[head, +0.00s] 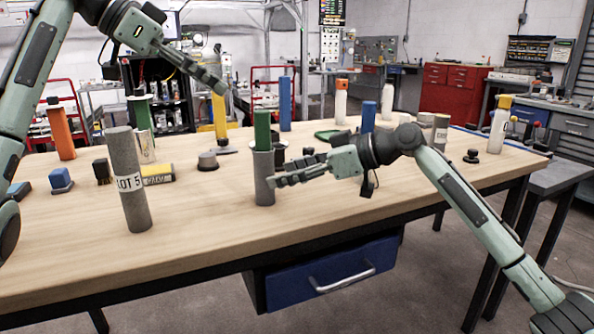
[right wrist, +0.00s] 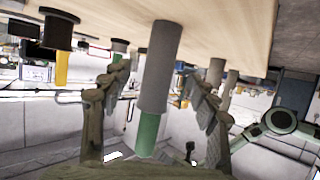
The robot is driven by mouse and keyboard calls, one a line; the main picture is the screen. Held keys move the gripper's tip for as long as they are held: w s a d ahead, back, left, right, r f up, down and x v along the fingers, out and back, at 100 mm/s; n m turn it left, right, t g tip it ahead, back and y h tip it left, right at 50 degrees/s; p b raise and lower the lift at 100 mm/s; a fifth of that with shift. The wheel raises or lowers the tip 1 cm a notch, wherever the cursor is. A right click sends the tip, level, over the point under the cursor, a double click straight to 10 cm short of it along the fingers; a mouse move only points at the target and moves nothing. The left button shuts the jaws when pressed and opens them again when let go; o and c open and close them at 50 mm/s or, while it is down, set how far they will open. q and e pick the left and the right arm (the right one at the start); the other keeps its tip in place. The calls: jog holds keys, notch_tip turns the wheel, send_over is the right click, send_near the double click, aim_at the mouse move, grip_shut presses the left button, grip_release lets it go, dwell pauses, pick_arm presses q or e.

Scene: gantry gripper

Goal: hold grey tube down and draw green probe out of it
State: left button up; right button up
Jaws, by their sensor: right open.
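The grey tube (head: 264,182) stands upright on the table in the head view. The green probe (head: 262,130) sticks straight up out of its top. In the right wrist view, which is upside down, the tube (right wrist: 157,65) hangs from the tabletop with the probe (right wrist: 147,134) below it. My right gripper (head: 275,170) is open at the tube's right side, its fingers on either side of the tube with visible gaps. My left gripper (head: 219,84) is up in the air, left of and above the probe, empty; its finger opening is hard to see.
A grey cylinder marked LOT 5 (head: 130,185) stands to the left. A second green cylinder (head: 143,115) stands behind it in a pale base. A yellow cylinder (head: 219,115) and blue cylinder (head: 285,104) stand farther back. The front tabletop (head: 330,225) is clear.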

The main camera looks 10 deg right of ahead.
jog(key=x, duration=0.6)
jog(key=c, duration=1.2)
pick_arm(q)
jog(key=shift+o, duration=1)
pick_arm(e)
jog(key=shift+c, duration=0.3)
pick_arm(q)
jog(key=shift+o, duration=1)
jog(key=shift+d, duration=0.4)
jog(key=n+y, duration=0.5)
jog(key=n, duration=0.1)
send_near(266, 131)
jog(key=w+d+r, duration=0.1)
jog(key=d, duration=0.1)
jog(key=n+y, duration=0.3)
jog(key=shift+t, duration=0.4)
jog(key=x, duration=1.1)
jog(key=shift+w+d+f, duration=0.1)
jog(key=shift+w+d, duration=0.05)
jog(key=shift+w, duration=0.15)
